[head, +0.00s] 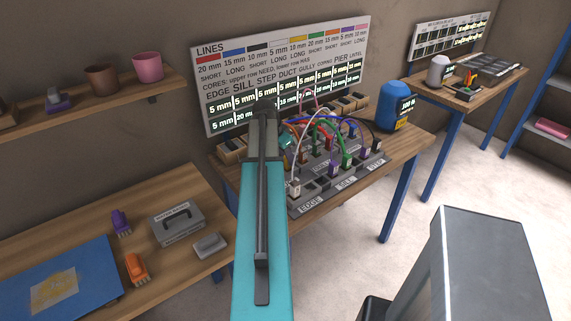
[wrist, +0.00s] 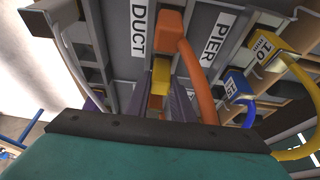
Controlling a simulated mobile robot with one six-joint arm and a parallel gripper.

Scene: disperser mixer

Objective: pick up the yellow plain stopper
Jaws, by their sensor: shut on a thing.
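A small yellow block (wrist: 160,77), which looks like the yellow plain stopper, sits between the jaws of my gripper (wrist: 157,98) in the wrist view. The jaws are shut on it, one grey-purple finger on each side. It is at the grey rack (wrist: 203,18), between the DUCT and PIER labels; I cannot tell whether it is still seated in a slot. An orange plug (wrist: 168,48) with a thick orange cable is close beside it. In the head view my own arm hides the gripper and the stopper.
Blue (wrist: 236,85) and yellow (wrist: 272,52) plugs with cables stand right of the jaws. In the head view, arched cables crowd the rack (head: 311,204) on the wooden bench. A lettered board (head: 290,72) stands behind, and a blue container (head: 396,106) stands to the right.

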